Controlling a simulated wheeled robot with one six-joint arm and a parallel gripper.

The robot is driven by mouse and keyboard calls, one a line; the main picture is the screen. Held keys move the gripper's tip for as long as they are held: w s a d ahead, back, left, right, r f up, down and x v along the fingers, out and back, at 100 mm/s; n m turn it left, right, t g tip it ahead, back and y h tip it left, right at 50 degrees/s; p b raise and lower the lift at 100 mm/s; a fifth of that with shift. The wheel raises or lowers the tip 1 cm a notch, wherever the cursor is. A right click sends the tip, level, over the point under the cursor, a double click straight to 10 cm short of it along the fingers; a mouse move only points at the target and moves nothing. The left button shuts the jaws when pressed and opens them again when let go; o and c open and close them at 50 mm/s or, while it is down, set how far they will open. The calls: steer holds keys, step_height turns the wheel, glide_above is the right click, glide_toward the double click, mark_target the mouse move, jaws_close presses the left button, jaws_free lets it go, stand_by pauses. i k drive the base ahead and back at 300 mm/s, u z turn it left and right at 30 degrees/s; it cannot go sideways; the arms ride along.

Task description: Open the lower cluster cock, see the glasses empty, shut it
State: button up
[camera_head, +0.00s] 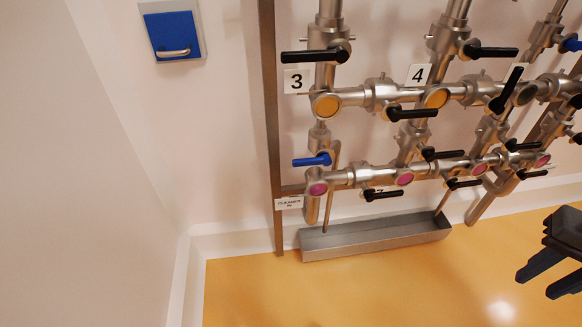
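A rack of steel pipes stands against the wall. Its lower row has round sight glasses showing magenta, at the left end (317,188), the middle (404,179) and farther right (479,168). Upper-row glasses show orange, at the left (326,105) and right of it (436,98). A blue-handled cock (311,160) sits above the left end of the lower row, its handle pointing left. Black-handled cocks are on the lower row, such as one (383,195) below it. I cannot tell which is the lower cluster cock. My gripper (536,287) is at the right edge, fingers apart and empty, away from the pipes.
A steel trough (375,237) lies on the yellow floor (350,295) under the rack. A steel post (270,130) stands at the rack's left. A blue panel with a handle (172,35) is on the wall. The floor in front is clear.

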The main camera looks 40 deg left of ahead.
mark_target(326, 160)
steer(key=u, duration=0.9)
steer(key=k, duration=0.6)
steer(key=u, duration=0.05)
